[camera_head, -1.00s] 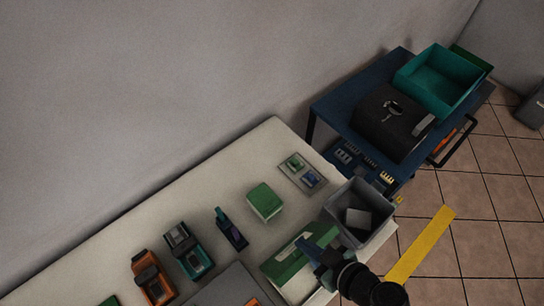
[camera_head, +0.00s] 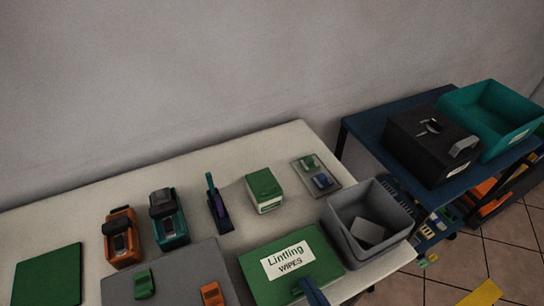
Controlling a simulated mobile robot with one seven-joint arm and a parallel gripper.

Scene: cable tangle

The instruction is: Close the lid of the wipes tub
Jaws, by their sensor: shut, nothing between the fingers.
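The wipes tub's green lid (camera_head: 262,292) has a white label (camera_head: 287,260) reading "Lintling WIPES". The lid lies flat with its label facing up, and it looks shut. The tub body beneath it is mostly hidden. My gripper (camera_head: 312,291) shows as a dark blue shape at the bottom edge, over the near part of the lid. It is shut and holds nothing. I cannot tell whether it touches the lid.
A grey open bin (camera_head: 340,235) holding a pale block stands right of the tub. A green-and-white box (camera_head: 264,190), a dark holder (camera_head: 219,213) and orange and teal devices stand behind and left. A grey mat (camera_head: 200,262) lies left. A blue cart (camera_head: 375,127) stands beyond.

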